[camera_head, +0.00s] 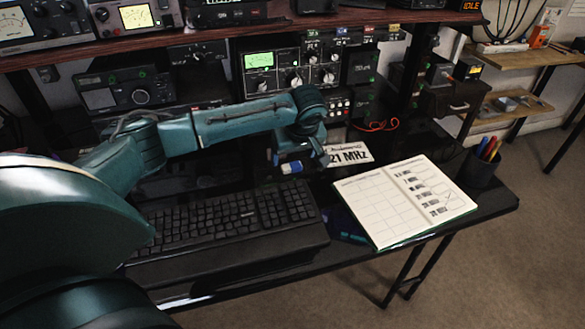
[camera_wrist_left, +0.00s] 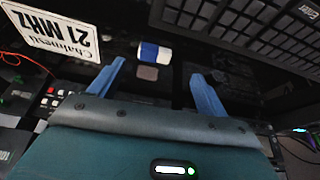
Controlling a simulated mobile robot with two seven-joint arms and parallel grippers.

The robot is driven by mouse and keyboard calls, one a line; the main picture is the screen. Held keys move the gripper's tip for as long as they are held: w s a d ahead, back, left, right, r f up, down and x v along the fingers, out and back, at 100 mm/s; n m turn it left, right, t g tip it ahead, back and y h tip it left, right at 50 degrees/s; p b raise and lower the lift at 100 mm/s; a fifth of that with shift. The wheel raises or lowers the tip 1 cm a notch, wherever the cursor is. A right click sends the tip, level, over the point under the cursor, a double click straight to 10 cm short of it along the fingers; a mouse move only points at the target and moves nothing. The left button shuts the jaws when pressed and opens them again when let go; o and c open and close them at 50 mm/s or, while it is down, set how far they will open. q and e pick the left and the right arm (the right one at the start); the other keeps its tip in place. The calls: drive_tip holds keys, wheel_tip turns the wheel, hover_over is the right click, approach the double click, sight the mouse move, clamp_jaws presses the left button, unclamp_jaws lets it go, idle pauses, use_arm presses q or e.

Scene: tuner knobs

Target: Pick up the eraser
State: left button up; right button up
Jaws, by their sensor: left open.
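The eraser (camera_head: 292,167) is a small white and blue block on the dark desk, just behind the keyboard. My left gripper (camera_head: 297,152) hangs directly over or just behind it in the head view and partly hides it. In the left wrist view the eraser (camera_wrist_left: 154,52) lies beyond the fingertips, near the middle of the gap between them. The two blue fingers of my left gripper (camera_wrist_left: 158,72) are spread apart with nothing between them. The eraser appears free of both fingers. My right gripper is in neither view.
A black keyboard (camera_head: 230,220) lies in front of the eraser. A 21 MHz card (camera_head: 347,154) and an open notebook (camera_head: 400,200) are to its right. A pen cup (camera_head: 481,168) stands farther right. Radio equipment (camera_head: 300,68) rises behind.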

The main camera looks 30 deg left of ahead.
sight(292, 166)
use_arm(q)
drive_tip(key=x, duration=0.4)
drive_tip(key=w+x, duration=0.1)
drive_tip(key=x, duration=0.1)
drive_tip(key=shift+f+b, duration=0.25)
drive_tip(key=shift+b, duration=0.15)
drive_tip(key=shift+c, duration=0.6)
drive_tip(key=c, duration=0.9)
drive_tip(key=shift+c, duration=0.2)
wheel_tip(292, 166, up, 10)
drive_tip(key=p, duration=0.1)
